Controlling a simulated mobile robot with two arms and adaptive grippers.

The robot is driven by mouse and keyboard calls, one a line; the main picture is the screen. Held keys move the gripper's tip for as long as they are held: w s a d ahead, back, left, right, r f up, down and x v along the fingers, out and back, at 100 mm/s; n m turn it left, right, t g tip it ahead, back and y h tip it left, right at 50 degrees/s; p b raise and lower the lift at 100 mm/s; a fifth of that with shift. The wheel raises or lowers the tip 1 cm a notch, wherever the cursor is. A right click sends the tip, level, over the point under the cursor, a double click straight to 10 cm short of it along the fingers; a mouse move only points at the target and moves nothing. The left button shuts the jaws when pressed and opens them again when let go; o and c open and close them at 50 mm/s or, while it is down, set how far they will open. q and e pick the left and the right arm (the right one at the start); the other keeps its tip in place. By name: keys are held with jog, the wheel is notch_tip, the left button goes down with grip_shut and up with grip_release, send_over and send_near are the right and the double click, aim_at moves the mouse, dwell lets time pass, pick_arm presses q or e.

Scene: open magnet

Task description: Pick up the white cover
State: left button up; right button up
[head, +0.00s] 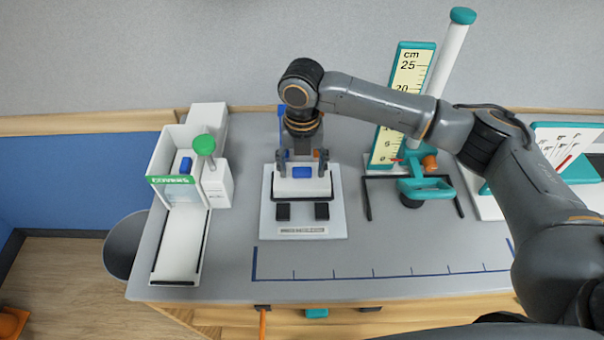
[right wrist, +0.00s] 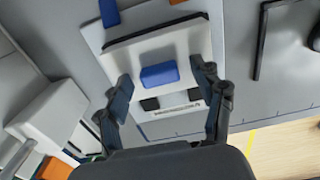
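The white cover (head: 290,188) is a white block with a blue knob on top, at the back of a pale base plate (head: 335,225). It also shows in the right wrist view (right wrist: 199,38), with its blue knob (right wrist: 160,75) between my fingers. My right gripper (head: 302,160) is open above the cover, one finger on each side of the knob. In the right wrist view there are gaps between the fingers (right wrist: 167,77) and the knob. I cannot tell how high the fingertips are above the cover. My left gripper is not in view.
A white dispenser marked COVERS (head: 160,160) with a ramp (head: 182,245) and green knob (head: 204,145) stands left. A teal-framed centimetre scale (head: 408,75) and teal clamp (head: 425,188) stand right, behind my arm. A blue ruled line (head: 380,274) crosses the clear grey front counter.

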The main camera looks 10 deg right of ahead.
jog(key=c, duration=0.9)
jog(key=shift+r, duration=0.1)
